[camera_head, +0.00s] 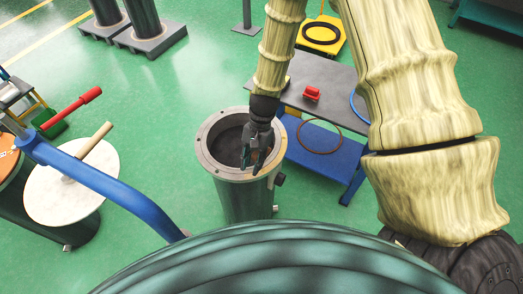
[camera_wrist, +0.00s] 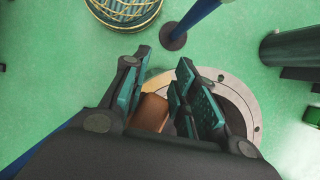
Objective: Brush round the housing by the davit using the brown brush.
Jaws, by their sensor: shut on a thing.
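The housing (camera_head: 225,195) is an upright grey-green cylinder with a pale bolted flange and an open, dark bore. The blue davit (camera_head: 105,182) reaches across the left, its arm sloping down toward the housing's near left side. My gripper (camera_head: 254,165) points down over the flange opening, at its right part. In the wrist view, the fingers are shut on a brown block, the brown brush (camera_wrist: 151,112). The flange (camera_wrist: 248,92) shows beyond the right finger. The brush's lower end is hidden, so I cannot tell whether it touches the housing wall.
A white round lid (camera_head: 70,190) with a wooden bar lies under the davit arm at left. A grey-topped table (camera_head: 325,75) with a blue lower shelf (camera_head: 322,150) stands close behind right, with a red item (camera_head: 312,93) on top. Green floor is open behind left.

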